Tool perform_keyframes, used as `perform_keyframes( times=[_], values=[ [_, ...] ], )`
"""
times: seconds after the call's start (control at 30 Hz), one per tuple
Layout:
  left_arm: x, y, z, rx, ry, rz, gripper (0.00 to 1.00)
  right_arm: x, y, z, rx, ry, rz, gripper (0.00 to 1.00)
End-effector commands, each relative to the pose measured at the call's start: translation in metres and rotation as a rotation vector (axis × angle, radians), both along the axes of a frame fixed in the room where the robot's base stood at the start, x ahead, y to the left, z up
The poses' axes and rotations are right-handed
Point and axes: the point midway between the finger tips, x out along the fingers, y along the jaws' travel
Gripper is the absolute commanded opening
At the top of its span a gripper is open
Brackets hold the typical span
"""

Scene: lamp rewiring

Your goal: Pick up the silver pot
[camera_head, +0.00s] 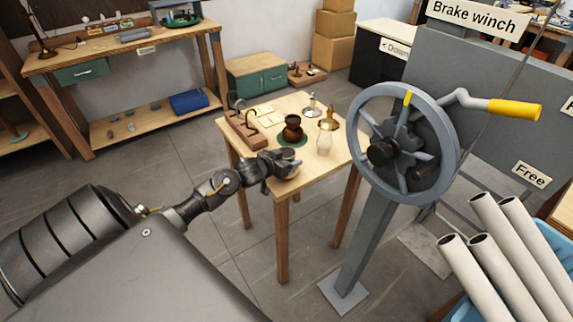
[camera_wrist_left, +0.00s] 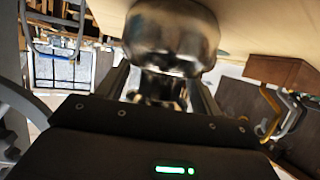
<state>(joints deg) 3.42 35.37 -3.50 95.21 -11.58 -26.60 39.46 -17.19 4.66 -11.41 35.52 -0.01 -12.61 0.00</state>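The silver pot (camera_wrist_left: 172,35) is a shiny rounded vessel in the left wrist view, with a narrower part (camera_wrist_left: 162,86) below its bulge. This part lies between the two fingers of my left gripper (camera_wrist_left: 162,80), and the bulge hides the fingertips. I cannot tell whether the fingers touch it. In the head view, my left gripper (camera_head: 285,170) is at the near edge of the wooden table (camera_head: 258,170), and the pot there is mostly hidden by the gripper. My right gripper is not in view.
On the table are a dark brown pot (camera_head: 292,128) on a green mat, a clear glass chimney (camera_head: 324,142), a brass lamp part (camera_head: 329,119) and a wooden rack (camera_head: 240,130). A brake winch wheel (camera_head: 408,143) stands right of the table. White pipes (camera_head: 520,250) rise at lower right.

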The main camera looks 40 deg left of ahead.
Motion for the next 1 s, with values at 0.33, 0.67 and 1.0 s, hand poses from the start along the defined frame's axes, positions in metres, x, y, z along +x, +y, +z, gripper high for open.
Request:
perform_keyframes(
  times=[0.33,0.67,1.0],
  values=[
    [-0.001,0.000,-0.002,0.001,0.005,0.000,0.26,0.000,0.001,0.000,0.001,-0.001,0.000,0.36],
    [-0.001,0.000,0.006,0.001,0.005,-0.002,0.26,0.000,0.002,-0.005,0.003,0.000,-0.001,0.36],
    [-0.041,-0.006,0.080,0.007,0.000,-0.004,0.20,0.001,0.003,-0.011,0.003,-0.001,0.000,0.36]
  ],
)
